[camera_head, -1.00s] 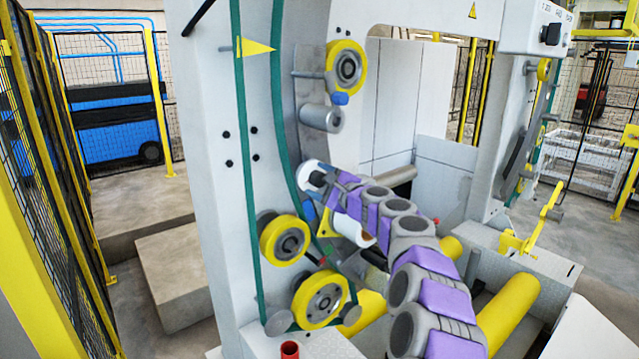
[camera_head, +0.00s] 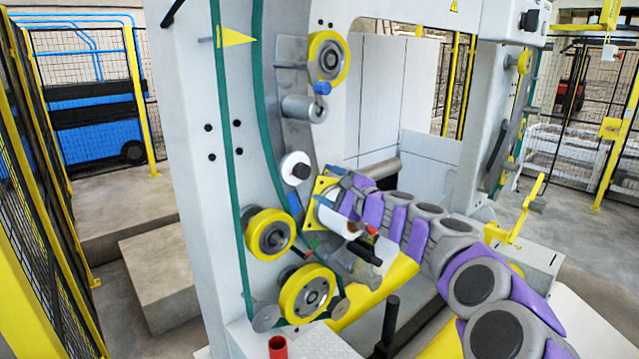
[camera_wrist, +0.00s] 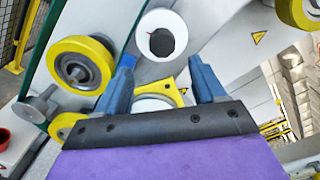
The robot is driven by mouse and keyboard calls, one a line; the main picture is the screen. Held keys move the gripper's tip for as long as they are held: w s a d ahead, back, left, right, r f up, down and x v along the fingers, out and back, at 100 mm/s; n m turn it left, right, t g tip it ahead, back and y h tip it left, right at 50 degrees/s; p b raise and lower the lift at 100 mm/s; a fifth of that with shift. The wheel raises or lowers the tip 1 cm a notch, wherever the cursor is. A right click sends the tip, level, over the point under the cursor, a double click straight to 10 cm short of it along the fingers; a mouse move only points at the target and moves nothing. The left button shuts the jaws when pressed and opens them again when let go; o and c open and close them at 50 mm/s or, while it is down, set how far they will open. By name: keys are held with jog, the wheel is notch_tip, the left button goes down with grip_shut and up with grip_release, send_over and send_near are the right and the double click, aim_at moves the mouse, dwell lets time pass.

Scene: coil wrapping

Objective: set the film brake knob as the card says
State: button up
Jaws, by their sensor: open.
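A white round disc with a black knob-like centre (camera_head: 295,167) sits on the machine's grey plate; I take it for the film brake knob, but its setting is not readable. It also shows in the wrist view as a white disc (camera_wrist: 161,36), just beyond my fingertips. My gripper (camera_wrist: 162,68) is open, its two blue-grey fingers apart and nothing held between them. A yellow plate and white roll (camera_wrist: 158,101) show behind the gap. In the head view my arm comes from the lower right and ends near the yellow plate (camera_head: 320,192), below right of the disc. I cannot make out a card.
Yellow rollers (camera_head: 269,235) (camera_head: 306,294) lie below the disc, and another (camera_head: 328,58) above. A grey control box with a black dial (camera_head: 528,19) is at upper right. A red cup-like part (camera_head: 282,346) and a dark post (camera_head: 391,318) stand in front.

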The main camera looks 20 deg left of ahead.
jog(key=v, duration=0.8)
jog(key=s+f+n+g+h+b, duration=0.1)
jog(key=s+f+n+g, duration=0.1)
jog(key=s+n, duration=0.35)
jog(key=s+f+n+g+h+b, duration=0.1)
jog(key=s+f+n+g, duration=0.15)
jog(key=s, duration=0.65)
jog(key=s+f+n+g+h+b, duration=0.1)
jog(key=s+f+n+g, duration=0.15)
jog(key=s, duration=0.55)
jog(key=s+d+f+n+g+h+b, duration=0.1)
jog(key=s+d+f+g+h+b, duration=0.1)
jog(key=s+d+f+h, duration=0.4)
jog(key=s+d+f+n+g+h+b, duration=0.1)
jog(key=s+d+f+h, duration=0.5)
jog(key=s+d+f, duration=1.1)
jog(key=s+d+b, duration=0.1)
jog(key=s+d, duration=0.1)
jog(key=d, duration=0.5)
jog(key=shift+s+g+h, duration=0.15)
jog(key=shift+g+h, duration=0.15)
jog(key=shift+g, duration=0.1)
